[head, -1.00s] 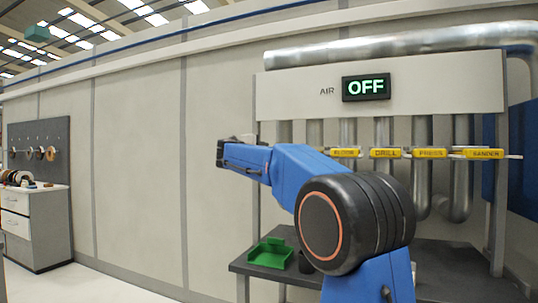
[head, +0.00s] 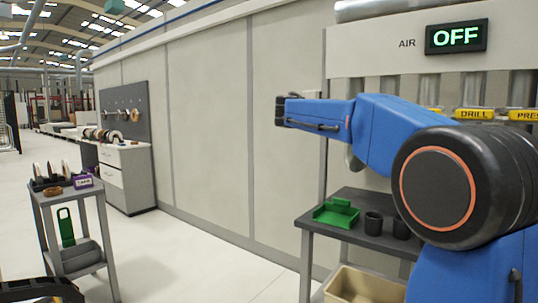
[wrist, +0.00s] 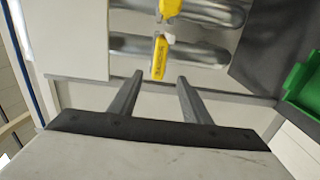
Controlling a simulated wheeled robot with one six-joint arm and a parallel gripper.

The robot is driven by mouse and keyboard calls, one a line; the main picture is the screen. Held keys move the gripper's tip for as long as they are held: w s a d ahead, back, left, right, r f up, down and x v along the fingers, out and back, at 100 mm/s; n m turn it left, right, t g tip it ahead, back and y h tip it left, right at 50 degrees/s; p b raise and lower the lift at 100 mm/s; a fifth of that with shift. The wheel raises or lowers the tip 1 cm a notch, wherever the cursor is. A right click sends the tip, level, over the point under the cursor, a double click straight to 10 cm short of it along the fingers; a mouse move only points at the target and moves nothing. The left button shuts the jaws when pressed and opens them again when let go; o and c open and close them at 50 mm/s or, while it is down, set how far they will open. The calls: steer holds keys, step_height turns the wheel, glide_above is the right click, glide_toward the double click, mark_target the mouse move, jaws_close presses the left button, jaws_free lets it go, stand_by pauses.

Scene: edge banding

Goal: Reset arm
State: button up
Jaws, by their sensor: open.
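My blue arm reaches up and to the left across the right half of the head view. My gripper (wrist: 155,95) shows in the wrist view with its two grey fingers apart and nothing between them. In the head view its end (head: 284,111) is in front of the pale wall, above the dark table, and its fingers are hard to make out. Beyond the fingers in the wrist view are metal pipes (wrist: 200,55) and a yellow tag (wrist: 160,58), apart from the gripper.
A dark table (head: 350,195) holds a green tray (head: 337,213) and two dark cups (head: 373,223); a beige bin (head: 350,285) sits below. The air panel sign (head: 456,38) reads OFF. A grey cart (head: 70,195) with tape rolls stands left. The floor between is clear.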

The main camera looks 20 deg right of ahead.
steer(key=s+a+f+m+g+y, duration=0.2)
steer(key=s+a+f+y, duration=0.2)
steer(key=s+f, duration=1.2)
steer(key=s+a+f+m+g+y, duration=0.2)
steer(key=s+a+f+y, duration=0.3)
steer(key=s+f, duration=1.1)
steer(key=s+a+f+m+g+y, duration=0.2)
steer(key=s+a+f+y, duration=0.3)
steer(key=s+f, duration=1)
steer(key=s+a+m, duration=0.1)
steer(key=a, duration=0.1)
steer(key=shift+s+a+f+m, duration=0.3)
steer(key=shift+s+a+f, duration=0.1)
